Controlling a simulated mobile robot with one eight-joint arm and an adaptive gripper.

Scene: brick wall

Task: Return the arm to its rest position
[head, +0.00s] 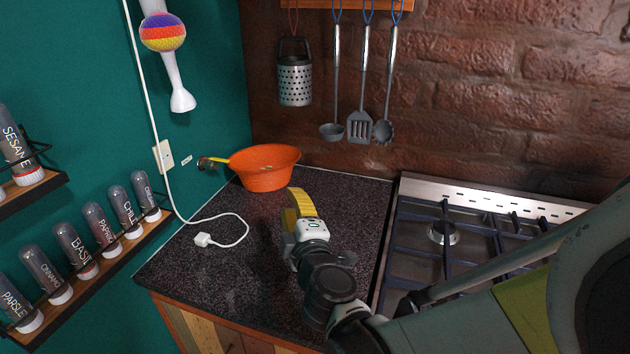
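My arm reaches in from the lower right over the dark speckled counter (215,285). My gripper (299,203) is above the counter, left of the stove and in front of the orange bowl. It is seen from behind, with a ribbed yellow part at its far end. I cannot tell whether this yellow part is its fingers or a held thing. The gap between the fingers is hidden, so open or shut does not show.
An orange bowl (265,170) stands in the counter's back corner. A white cable (240,222) with a plug lies on the counter's left. A gas stove (485,240) is at right. Spice racks (100,265) line the left wall. Utensils (362,100) and a grater (295,80) hang at the back.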

